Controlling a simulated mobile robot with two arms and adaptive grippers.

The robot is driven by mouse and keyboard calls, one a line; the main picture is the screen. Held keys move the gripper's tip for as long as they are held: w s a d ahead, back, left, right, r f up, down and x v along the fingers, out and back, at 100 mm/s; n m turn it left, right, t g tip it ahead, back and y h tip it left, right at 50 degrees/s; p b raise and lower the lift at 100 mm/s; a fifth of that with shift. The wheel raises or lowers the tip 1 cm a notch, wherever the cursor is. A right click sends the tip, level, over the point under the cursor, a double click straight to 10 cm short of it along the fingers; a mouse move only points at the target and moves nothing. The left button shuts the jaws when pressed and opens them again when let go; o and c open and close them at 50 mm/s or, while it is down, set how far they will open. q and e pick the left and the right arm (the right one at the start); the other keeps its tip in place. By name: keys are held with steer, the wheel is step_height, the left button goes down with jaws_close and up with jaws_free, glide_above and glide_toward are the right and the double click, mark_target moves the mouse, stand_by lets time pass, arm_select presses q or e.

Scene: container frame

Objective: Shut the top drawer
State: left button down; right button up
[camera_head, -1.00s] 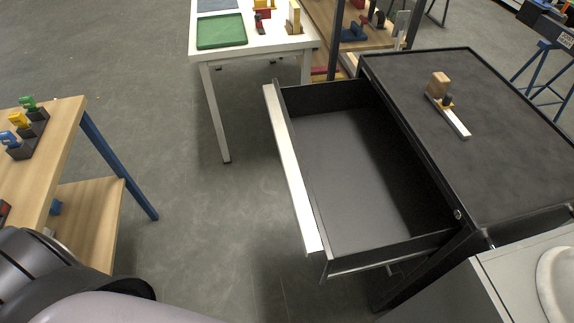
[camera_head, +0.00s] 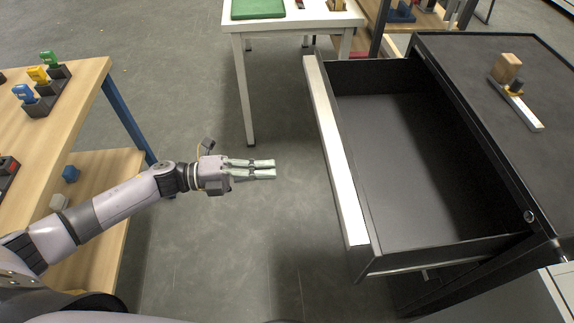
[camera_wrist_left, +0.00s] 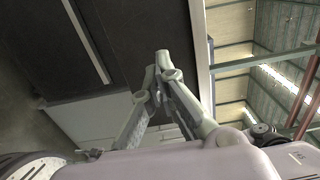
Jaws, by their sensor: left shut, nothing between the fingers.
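The top drawer (camera_head: 425,170) of the black cabinet is pulled far out to the left and looks empty. Its pale front panel (camera_head: 336,150) faces my left arm. My left gripper (camera_head: 274,169) is shut and empty, pointing right at the panel, with a clear gap of floor between them. In the left wrist view the closed fingers (camera_wrist_left: 163,62) show in front of dark and pale surfaces. My right gripper is not in view.
A white table (camera_head: 290,20) stands behind the drawer. A wooden workbench (camera_head: 60,110) with coloured parts is at the left. Open floor lies between.

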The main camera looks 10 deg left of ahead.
arm_select(q)
steer(key=p+x, duration=0.2)
steer(key=x, duration=1.1)
steer(key=shift+w+d+p, duration=0.2)
steer(key=shift+w+p, duration=0.05)
steer(key=shift+p, duration=0.1)
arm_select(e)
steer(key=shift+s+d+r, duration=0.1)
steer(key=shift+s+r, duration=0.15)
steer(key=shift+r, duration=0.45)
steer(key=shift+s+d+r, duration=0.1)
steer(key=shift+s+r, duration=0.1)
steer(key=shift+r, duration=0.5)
